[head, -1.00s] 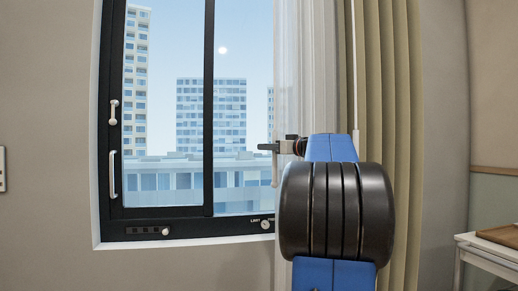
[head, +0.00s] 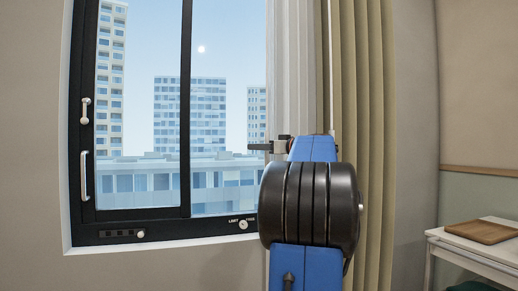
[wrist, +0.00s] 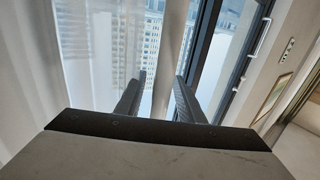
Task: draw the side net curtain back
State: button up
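The white net curtain (head: 288,70) hangs bunched at the right side of the window in the head view. It also fills the left of the wrist view (wrist: 35,60) as sheer folds. My gripper (head: 268,146) is at the net's left edge, partly hidden by my arm. In the wrist view my two fingers (wrist: 160,90) stand apart, with a pale upright rod (wrist: 170,55) between them. I see a narrow gap beside the rod and no clear grip on it. The net's lower part is hidden behind my arm.
The dark-framed window (head: 186,110) has two white handles at left. A beige heavy curtain (head: 375,120) hangs right of the net, with a thin wand before it. A side table (head: 470,245) with a brown board (head: 482,231) stands at lower right. The wall left of the window is bare.

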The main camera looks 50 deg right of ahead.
jog(key=s, duration=0.7)
jog(key=shift+s+d, duration=0.15)
jog(key=shift+s, duration=0.1)
dwell(0.3)
